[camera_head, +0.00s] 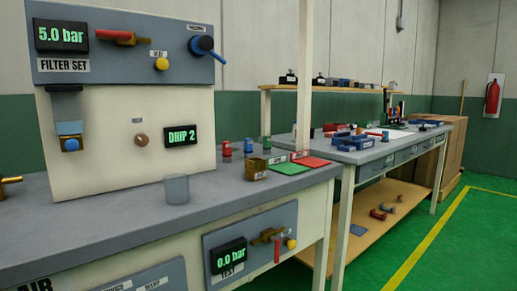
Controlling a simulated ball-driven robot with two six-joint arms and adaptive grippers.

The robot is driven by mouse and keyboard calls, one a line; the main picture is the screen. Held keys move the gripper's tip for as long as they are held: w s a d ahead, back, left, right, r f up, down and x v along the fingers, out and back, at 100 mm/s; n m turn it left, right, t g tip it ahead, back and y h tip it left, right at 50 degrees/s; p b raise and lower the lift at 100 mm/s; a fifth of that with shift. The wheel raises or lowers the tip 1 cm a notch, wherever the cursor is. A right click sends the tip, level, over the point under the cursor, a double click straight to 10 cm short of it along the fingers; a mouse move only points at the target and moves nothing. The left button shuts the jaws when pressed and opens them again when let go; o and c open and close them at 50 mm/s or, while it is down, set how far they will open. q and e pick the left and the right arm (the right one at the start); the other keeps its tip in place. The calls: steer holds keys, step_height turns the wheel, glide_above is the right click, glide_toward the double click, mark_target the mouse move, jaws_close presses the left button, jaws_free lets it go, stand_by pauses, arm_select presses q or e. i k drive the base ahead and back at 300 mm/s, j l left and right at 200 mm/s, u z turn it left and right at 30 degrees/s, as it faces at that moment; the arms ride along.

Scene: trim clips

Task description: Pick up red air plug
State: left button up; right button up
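A small upright red piece (227,149), which looks like the red air plug, stands on the grey bench top just right of the large white panel. A similar blue piece (248,146) and a green piece (266,143) stand to its right in a row. The pieces are small in view, so their fine shape cannot be told. Neither of my grippers is in view, and nothing is seen touching the red piece.
The panel (105,180) carries a 5.0 bar display (61,36). A clear cup (176,189) stands before it. A brown block (257,169), a green mat (288,170) and a red mat (311,162) lie near the bench's right end. A post rises there. Green floor is free at right.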

mark_target(227, 151)
steer(key=l+u, duration=0.1)
steer(key=u, duration=0.85)
steer(key=i+l+u, duration=0.1)
steer(key=l+u, duration=0.7)
steer(key=l, duration=0.25)
steer(key=l+u, duration=0.4)
steer(key=l, duration=0.15)
